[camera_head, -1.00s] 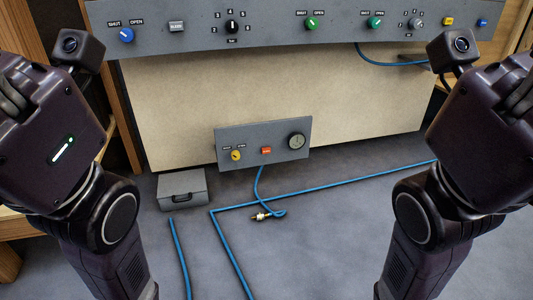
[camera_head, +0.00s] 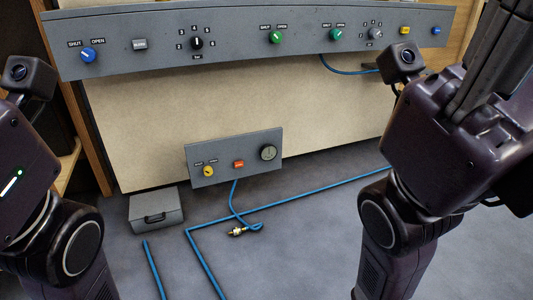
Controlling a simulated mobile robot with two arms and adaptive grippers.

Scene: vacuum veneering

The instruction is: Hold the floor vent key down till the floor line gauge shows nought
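The low grey floor panel (camera_head: 222,171) stands against the beige board near the floor. An orange-red key (camera_head: 238,164) sits in its middle; its label is too small to read. Nothing touches the key. My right gripper (camera_head: 490,60) shows partly at the upper right, well away from the panel, its tips cut off; I cannot tell whether it is open. My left gripper is out of view; only its arm shows.
A long grey upper panel (camera_head: 240,54) with several knobs runs above the board (camera_head: 300,110). A grey lidded box (camera_head: 156,209) sits on the floor left of the floor panel. Blue hoses (camera_head: 290,200) and a brass fitting (camera_head: 237,231) lie on the floor in front.

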